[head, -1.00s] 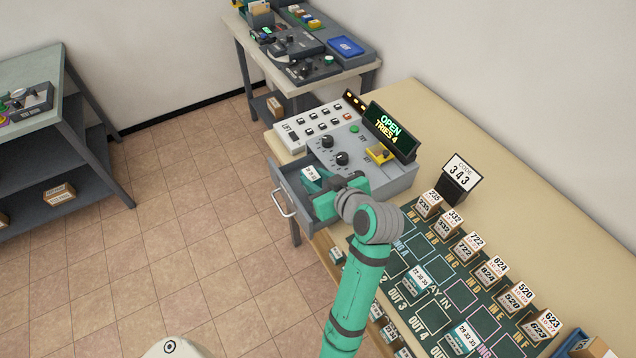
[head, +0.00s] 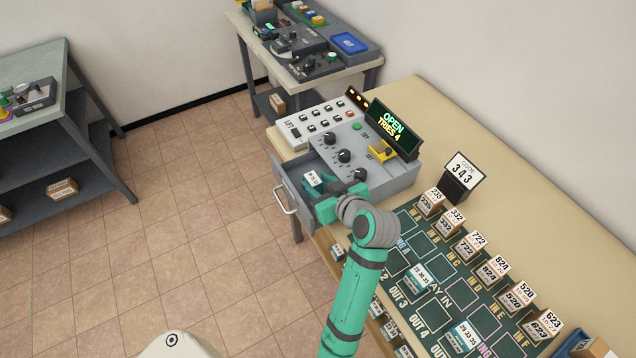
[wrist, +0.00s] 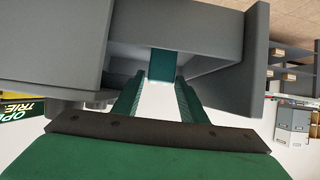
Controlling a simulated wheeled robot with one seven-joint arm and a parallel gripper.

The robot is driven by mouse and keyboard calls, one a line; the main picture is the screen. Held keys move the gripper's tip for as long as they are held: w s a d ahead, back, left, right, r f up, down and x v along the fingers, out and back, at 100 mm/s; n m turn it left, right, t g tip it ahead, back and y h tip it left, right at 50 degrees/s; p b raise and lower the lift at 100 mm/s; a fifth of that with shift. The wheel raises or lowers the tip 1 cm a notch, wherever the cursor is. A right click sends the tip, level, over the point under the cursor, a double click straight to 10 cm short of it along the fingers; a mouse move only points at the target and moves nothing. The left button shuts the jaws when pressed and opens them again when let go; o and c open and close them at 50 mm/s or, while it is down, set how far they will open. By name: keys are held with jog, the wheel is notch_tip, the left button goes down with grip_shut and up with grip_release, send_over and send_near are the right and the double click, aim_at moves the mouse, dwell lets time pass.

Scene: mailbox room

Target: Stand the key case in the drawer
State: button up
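The key case (head: 313,178), teal with a white numbered label, is inside the pulled-out grey drawer (head: 283,178) of the console. My gripper (head: 323,201) reaches into the drawer from the right, and my two green fingers also show in the wrist view (wrist: 163,85).
The console's display (head: 391,128) reads OPEN, TRIES 4. Black knobs (head: 344,156) stand close above the drawer. A dark board (head: 450,290) with lettered cells, small boxes and similar teal cases lies on the table to the right. Open tiled floor is left of the drawer.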

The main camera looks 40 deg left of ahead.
jog(key=shift+r, duration=0.2)
jog(key=v, duration=1.2)
